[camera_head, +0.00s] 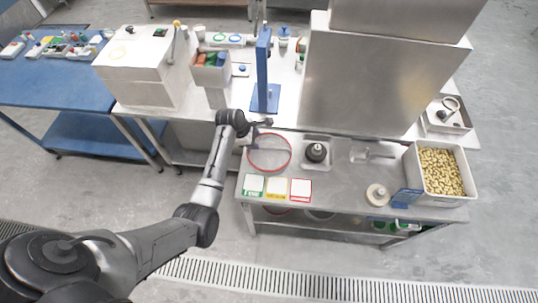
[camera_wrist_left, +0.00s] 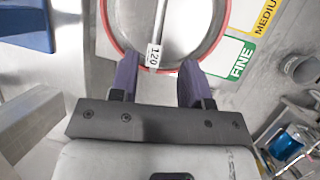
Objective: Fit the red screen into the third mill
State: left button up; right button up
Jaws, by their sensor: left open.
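The red screen (camera_head: 268,171) is a round ring with a red rim, lying on the steel bench in the head view. The left wrist view shows its near rim and a tag marked 120 (camera_wrist_left: 153,57). My left gripper (camera_head: 262,123) is at the ring's far left edge in the head view. In the left wrist view its purple fingers (camera_wrist_left: 157,72) are open, one on each side of the tag at the rim. I cannot tell whether they touch it. I cannot tell which machine is the third mill. My right gripper is not in view.
Green, yellow and red cards (camera_head: 277,187) lie in front of the ring. A dark round part (camera_head: 316,152) sits in a tray to its right. A large steel housing (camera_head: 365,75) and a blue column (camera_head: 264,70) stand behind. A bean bin (camera_head: 440,170) is at right.

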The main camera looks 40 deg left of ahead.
aim_at(263, 148)
pick_arm(q)
jog(key=shift+b+x, duration=0.75)
jog(key=shift+x, duration=3.3)
jog(key=shift+c, duration=0.2)
grip_shut()
